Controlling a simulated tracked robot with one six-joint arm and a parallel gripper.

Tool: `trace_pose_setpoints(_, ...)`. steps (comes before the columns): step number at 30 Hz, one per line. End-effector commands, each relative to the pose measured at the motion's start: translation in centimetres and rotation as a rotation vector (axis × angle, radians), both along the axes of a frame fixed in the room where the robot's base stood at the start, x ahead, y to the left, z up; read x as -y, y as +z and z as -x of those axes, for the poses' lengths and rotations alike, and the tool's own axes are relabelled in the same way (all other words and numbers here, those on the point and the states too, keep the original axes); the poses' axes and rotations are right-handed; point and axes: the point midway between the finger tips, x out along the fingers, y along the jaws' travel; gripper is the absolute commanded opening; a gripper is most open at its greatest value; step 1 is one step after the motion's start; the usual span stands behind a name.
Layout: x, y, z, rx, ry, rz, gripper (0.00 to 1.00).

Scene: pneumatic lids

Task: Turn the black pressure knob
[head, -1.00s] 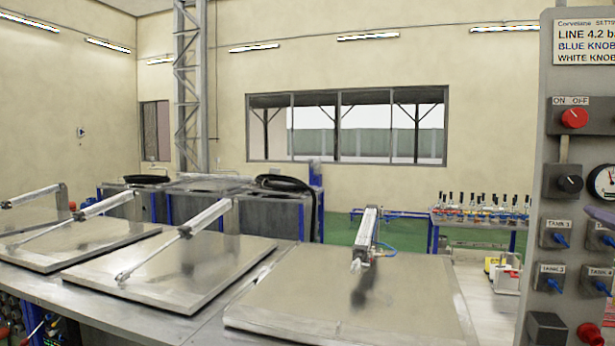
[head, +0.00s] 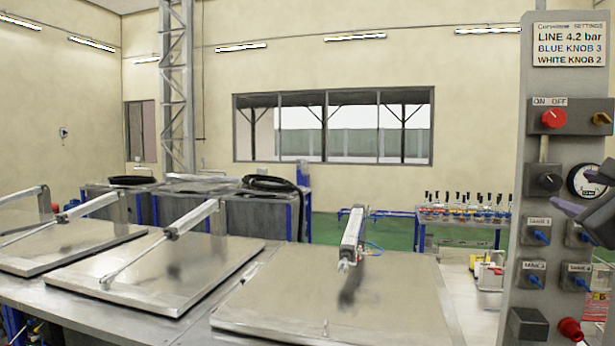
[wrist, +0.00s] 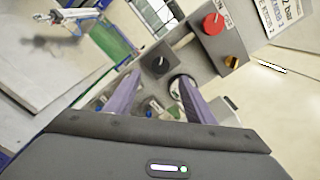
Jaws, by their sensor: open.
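The black pressure knob (head: 547,181) sits on a dark square block on the grey control panel (head: 535,80), below the red knob and left of the gauge. Its pale pointer mark shows in the wrist view, where the knob (wrist: 157,64) lies just beyond the fingertips, nearer the left finger. My gripper (head: 584,190) comes in from the right edge in the head view, its purple fingers open and in front of the panel near the gauge. In the wrist view my gripper (wrist: 160,78) is open and empty, apart from the knob.
A red on/off knob (head: 554,119) and a yellow knob (head: 601,118) sit above. A round gauge (head: 584,180) is beside the black knob, partly covered by my gripper. Blue tank valves (head: 538,236) lie below. Steel tank lids (head: 335,295) spread to the left.

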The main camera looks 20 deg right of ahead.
Motion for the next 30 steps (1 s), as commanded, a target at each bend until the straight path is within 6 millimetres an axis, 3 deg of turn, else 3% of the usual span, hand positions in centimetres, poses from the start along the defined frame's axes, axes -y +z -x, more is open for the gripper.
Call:
trace_pose_setpoints(18,4.1,0.0,-6.8,0.001,0.000,-0.001,0.49)
trace_pose_setpoints(30,4.7,0.0,-7.6,0.000,-0.003,0.000,0.49)
